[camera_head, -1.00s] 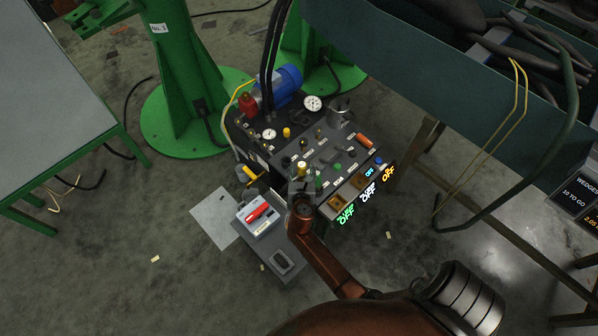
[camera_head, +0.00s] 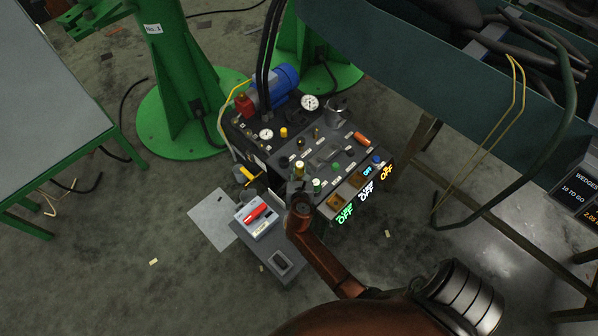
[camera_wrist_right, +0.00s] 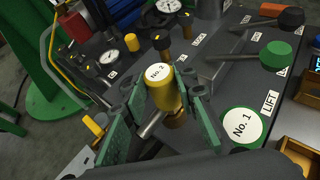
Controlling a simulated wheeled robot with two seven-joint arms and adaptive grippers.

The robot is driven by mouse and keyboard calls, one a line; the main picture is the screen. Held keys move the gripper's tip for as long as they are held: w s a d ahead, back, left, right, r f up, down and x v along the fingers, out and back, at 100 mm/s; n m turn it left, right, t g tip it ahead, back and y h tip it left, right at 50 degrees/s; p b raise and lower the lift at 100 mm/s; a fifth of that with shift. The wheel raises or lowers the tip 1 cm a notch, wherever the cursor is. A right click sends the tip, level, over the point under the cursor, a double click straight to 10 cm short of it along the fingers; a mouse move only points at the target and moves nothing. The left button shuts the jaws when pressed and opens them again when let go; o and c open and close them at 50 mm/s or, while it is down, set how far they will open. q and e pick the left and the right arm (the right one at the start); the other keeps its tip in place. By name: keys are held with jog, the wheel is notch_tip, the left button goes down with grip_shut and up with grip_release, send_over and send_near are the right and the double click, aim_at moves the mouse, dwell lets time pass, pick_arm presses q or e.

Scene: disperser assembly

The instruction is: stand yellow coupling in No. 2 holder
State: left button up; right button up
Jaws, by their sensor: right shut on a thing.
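The yellow coupling (camera_wrist_right: 163,92) has a white "No. 2" label on its top and looks tilted in the right wrist view. My right gripper (camera_wrist_right: 160,98) has its green fingers on both sides of it and is shut on it. A brass part (camera_wrist_right: 176,117) shows just below the coupling; I cannot tell whether they touch. In the head view the coupling's pale top (camera_head: 300,165) shows above my right gripper (camera_head: 299,184), at the console's front. I cannot make out a separate No. 2 holder. My left gripper is out of view.
A green knob (camera_wrist_right: 243,126) marked "No. 1" sits beside my right finger, near a "LIFT" label. The dark console (camera_head: 330,153) carries gauges, levers and knobs. A white box with a red handle (camera_head: 257,216) stands in front. A teal bin (camera_head: 430,75) is at the right.

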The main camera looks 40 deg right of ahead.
jog(key=shift+r, duration=0.2)
grip_shut()
jog(key=shift+w+r, duration=0.1)
jog(key=shift+r, duration=0.1)
